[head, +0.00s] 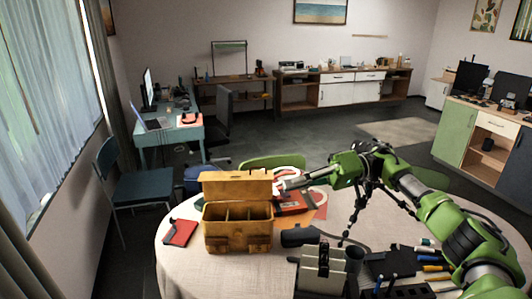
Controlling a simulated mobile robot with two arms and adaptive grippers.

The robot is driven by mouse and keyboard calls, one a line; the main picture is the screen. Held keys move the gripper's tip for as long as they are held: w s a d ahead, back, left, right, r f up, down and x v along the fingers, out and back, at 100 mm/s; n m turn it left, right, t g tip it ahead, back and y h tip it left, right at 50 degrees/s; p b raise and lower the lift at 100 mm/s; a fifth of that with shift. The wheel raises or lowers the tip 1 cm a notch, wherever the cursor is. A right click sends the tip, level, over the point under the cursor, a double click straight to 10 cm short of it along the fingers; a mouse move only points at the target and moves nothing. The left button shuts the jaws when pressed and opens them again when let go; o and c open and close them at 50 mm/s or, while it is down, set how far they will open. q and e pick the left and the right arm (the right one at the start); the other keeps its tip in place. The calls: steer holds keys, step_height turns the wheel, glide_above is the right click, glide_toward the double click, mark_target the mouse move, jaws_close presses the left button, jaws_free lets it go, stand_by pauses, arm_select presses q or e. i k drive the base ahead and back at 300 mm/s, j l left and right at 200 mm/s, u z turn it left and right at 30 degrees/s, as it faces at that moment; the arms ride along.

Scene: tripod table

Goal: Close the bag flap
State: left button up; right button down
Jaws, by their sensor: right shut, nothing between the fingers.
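The bag (238,236) is a tan-brown leather case on the round table, with its open top showing several compartments. Its flap (236,184) stands up open at the back edge of the bag. My right gripper (280,188) is shut and empty, pointing left beside the right end of the raised flap. Whether it touches the flap I cannot tell. My left gripper is not in view.
The round table (175,260) has a pale cloth. A red notebook (180,232) lies left of the bag. A black tripod (372,196) stands to the right, under my arm. Pens (434,267) and dark items crowd the front right.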

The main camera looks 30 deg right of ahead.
mark_target(250, 185)
steer(key=i+l, duration=1.1)
steer(key=l, duration=0.1)
